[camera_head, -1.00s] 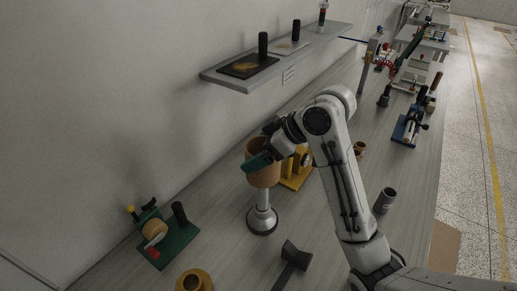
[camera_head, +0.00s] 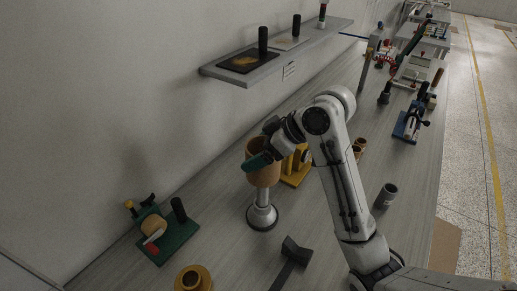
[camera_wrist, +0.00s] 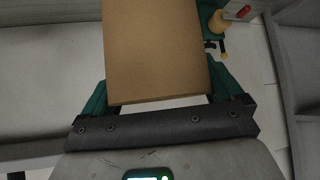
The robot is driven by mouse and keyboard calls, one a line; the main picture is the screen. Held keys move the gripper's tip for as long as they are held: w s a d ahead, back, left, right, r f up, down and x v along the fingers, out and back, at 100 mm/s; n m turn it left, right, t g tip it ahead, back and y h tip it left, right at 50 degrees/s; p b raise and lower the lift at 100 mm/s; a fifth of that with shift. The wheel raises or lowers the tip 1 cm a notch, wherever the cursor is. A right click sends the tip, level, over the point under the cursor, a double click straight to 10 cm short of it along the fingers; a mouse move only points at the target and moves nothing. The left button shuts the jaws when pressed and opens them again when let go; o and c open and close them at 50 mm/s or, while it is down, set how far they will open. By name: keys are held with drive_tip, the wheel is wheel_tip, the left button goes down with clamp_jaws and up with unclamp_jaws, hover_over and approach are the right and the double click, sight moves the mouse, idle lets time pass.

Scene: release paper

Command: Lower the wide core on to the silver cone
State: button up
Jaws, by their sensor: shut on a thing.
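The wide core (camera_head: 263,177) is a brown cardboard tube in my gripper (camera_head: 257,162), over the silver cone (camera_head: 262,212). The silver stand is upright, with a round dark-rimmed base and a narrower post rising to the core. The core's lower end hides the top of the post, so I cannot tell whether they touch. In the wrist view the core (camera_wrist: 156,50) fills the middle, between the green fingers of my gripper (camera_wrist: 158,85). The silver cone does not show in the wrist view.
A green tape dispenser (camera_head: 168,240) stands to the left. A yellow holder (camera_head: 296,168) is close behind the core. A dark scraper-like tool (camera_head: 290,262) and a yellow ring piece (camera_head: 193,279) lie in front. A dark cup (camera_head: 386,196) stands at right. A shelf (camera_head: 285,55) is above.

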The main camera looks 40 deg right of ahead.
wheel_tip(320, 180, down, 14)
drive_tip(key=b, duration=0.8)
drive_tip(key=shift+r, duration=0.15)
idle(4.5)
drive_tip(key=shift+r, duration=0.2)
